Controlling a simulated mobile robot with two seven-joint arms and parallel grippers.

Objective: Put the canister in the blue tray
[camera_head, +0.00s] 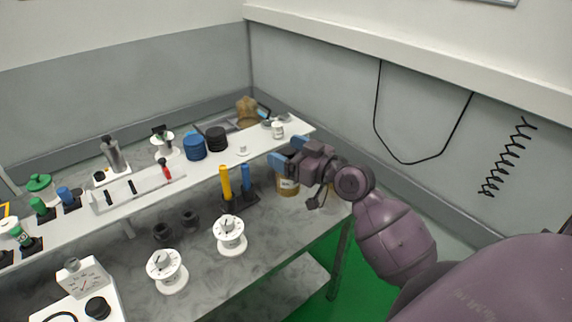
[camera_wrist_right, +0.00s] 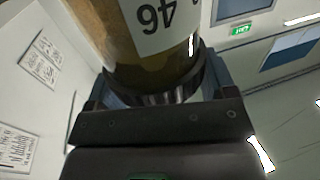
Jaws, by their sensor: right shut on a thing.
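The canister (camera_wrist_right: 165,62) is amber-brown with a pale label marked 46. It fills the upper part of the right wrist view, between the fingers of my right gripper (camera_head: 283,160). In the head view the canister (camera_head: 288,187) shows as a tan body just below the blue fingertips, at the right end of the bench. My right gripper is shut on it and hides its top. Whether its base touches the bench is unclear. I cannot clearly make out a blue tray. My left gripper is not in view.
A raised white shelf (camera_head: 205,173) runs along the bench (camera_head: 200,277). A holder with yellow and blue handles (camera_head: 238,200) stands left of the canister. White dial devices (camera_head: 229,235) stand nearer. A small white jar (camera_head: 278,130) sits at the shelf's far end. The bench's right edge is close.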

